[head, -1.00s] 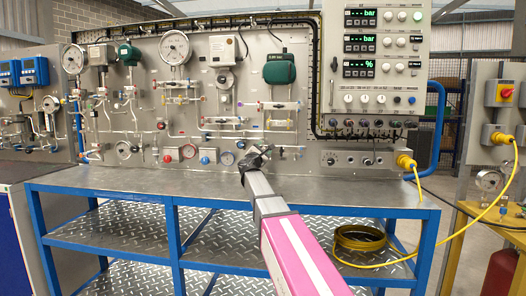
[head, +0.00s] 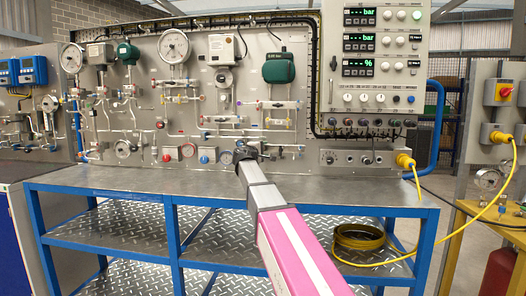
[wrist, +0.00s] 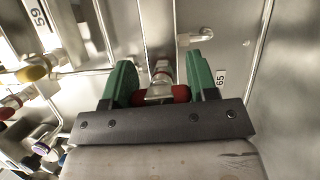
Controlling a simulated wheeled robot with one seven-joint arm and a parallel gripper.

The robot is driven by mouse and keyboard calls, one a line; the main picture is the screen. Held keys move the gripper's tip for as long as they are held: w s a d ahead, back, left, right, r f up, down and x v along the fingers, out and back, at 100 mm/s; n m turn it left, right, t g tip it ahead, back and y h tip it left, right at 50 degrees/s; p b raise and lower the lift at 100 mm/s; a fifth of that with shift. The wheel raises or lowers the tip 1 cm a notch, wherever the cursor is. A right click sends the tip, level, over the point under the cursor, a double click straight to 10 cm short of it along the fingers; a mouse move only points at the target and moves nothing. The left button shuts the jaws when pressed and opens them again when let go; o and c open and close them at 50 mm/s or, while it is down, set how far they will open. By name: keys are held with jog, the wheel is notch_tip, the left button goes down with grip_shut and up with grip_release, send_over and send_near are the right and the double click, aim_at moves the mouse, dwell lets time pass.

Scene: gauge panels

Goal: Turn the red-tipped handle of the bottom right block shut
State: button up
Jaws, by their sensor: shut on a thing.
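In the wrist view, my gripper (wrist: 162,82) has two green fingers, one on each side of a small metal handle with red ends (wrist: 181,93). The fingers are shut on the handle, which lies crosswise between them in front of a metal fitting. A label reading 65 is just right of the right finger. In the head view, my gripper (head: 242,152) is at the lower part of the panel, right of the row of small gauges, and it hides the handle and its block.
The grey panel (head: 140,80) carries thin pipes, gauges and valves close around my gripper. In the wrist view, a yellow-tipped fitting (wrist: 35,72) and pipes lie to the left. The bench top (head: 130,178) below the panel is mostly clear.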

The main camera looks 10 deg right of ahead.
jog(key=shift+m, duration=0.5)
jog(key=o, duration=0.9)
jog(key=shift+o, duration=0.2)
jog(key=v, duration=1)
jog(key=shift+s+a, duration=0.2)
jog(key=shift+s, duration=0.15)
jog(key=shift+r, duration=0.15)
